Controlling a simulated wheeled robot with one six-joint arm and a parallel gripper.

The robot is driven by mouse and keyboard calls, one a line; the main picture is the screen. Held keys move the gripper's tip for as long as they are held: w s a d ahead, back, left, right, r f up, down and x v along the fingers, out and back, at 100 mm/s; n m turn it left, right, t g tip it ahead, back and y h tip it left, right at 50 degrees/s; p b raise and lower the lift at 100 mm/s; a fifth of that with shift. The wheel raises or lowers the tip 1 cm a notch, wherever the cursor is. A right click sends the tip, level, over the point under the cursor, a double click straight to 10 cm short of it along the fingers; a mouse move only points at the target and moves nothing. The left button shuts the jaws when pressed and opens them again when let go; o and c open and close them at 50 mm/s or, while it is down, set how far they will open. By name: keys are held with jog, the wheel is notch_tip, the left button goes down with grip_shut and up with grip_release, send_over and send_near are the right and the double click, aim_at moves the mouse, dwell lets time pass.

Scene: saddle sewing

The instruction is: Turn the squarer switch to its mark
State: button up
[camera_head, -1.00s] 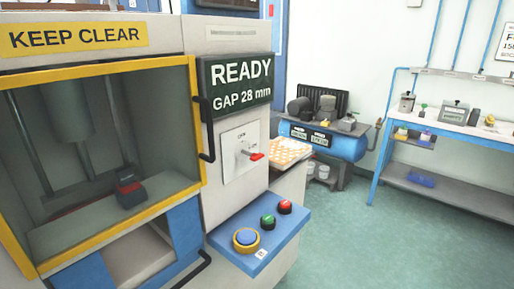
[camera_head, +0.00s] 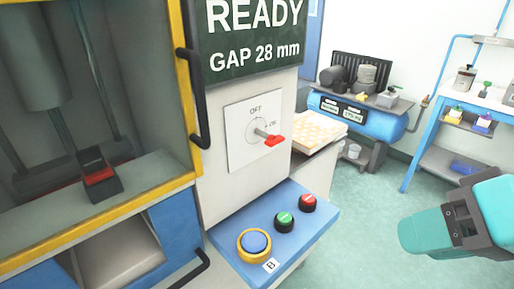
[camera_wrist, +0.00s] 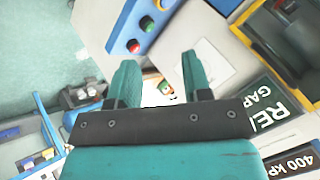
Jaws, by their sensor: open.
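The squarer switch (camera_head: 268,138) is a grey knob with a red-tipped lever on a white plate (camera_head: 239,126) on the machine's front. OFF is printed at the plate's top and ON at its right. The red tip points right, just below the ON label. In the wrist view, my open gripper (camera_wrist: 157,62) shows two teal fingers apart. They are in front of the machine, whose signs appear upside down there. A small red patch shows between the fingers, but I cannot tell whether it is the lever.
A blue ledge (camera_head: 310,242) below the switch carries blue, green and red buttons. A black handle (camera_head: 192,98) and yellow guard frame stand left of the plate. A READY sign (camera_head: 250,38) is above. A compressor (camera_head: 372,118) stands behind. Open floor lies right.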

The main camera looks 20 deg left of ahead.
jog(key=w+a+f+m+t+y+b, duration=0.2)
jog(key=w+a+f+m+y+b, duration=0.25)
jog(key=a, duration=0.25)
jog(key=m+t+y+b, duration=0.4)
jog(key=m, duration=0.2)
send_near(279, 143)
jog(key=p+x, duration=0.5)
jog(key=x, duration=0.7)
jog(key=shift+a, duration=0.35)
jog(key=shift+n, duration=0.25)
grip_shut()
